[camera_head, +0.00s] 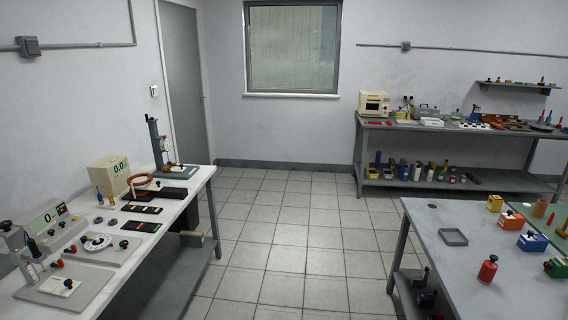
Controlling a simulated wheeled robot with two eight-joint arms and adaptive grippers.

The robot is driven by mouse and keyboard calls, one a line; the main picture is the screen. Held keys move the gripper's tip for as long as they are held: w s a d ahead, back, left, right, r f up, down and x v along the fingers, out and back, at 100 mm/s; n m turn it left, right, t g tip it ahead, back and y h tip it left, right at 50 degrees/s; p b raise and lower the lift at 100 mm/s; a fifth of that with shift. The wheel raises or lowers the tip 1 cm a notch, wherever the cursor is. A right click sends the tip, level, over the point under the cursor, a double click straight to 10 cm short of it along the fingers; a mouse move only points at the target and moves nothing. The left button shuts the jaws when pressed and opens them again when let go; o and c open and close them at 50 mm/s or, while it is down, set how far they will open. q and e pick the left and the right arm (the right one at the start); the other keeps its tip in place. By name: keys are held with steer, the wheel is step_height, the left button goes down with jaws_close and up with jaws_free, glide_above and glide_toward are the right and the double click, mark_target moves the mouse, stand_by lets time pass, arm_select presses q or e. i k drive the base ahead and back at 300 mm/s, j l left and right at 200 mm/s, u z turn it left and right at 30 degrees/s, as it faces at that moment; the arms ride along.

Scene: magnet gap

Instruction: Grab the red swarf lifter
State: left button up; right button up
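A red cylinder with a dark knob on top, which looks like the red swarf lifter (487,271), stands upright on the grey right-hand table (440,275). Open table top surrounds it, and nothing touches it. Neither of my grippers is in view.
A shallow grey tray (453,237) lies behind the red cylinder. Yellow, orange and blue blocks (532,241) with dark knobs stand to its right. A left bench (185,206) and a back bench (455,128) hold instruments. The tiled floor (290,235) between is clear.

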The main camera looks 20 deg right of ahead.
mark_target(488, 272)
steer(key=i+l+z, duration=0.15)
steer(key=i+z, duration=0.2)
steer(key=z, duration=0.15)
steer(key=i+z, duration=0.45)
steer(key=i+j+z, duration=0.1)
steer(key=i+z, duration=0.2)
steer(key=z, duration=0.2)
steer(key=i+j+z, duration=0.25)
steer(key=z, duration=0.2)
steer(key=i+z, duration=0.2)
steer(key=z, duration=0.3)
steer(key=i+z, duration=0.25)
steer(key=z, duration=0.25)
steer(key=i+j+z, duration=0.15)
steer(key=z, duration=0.35)
steer(key=i+j+z, duration=0.2)
steer(key=z, duration=0.3)
steer(key=i+j+z, duration=0.15)
steer(key=z, duration=0.35)
steer(key=j, duration=0.1)
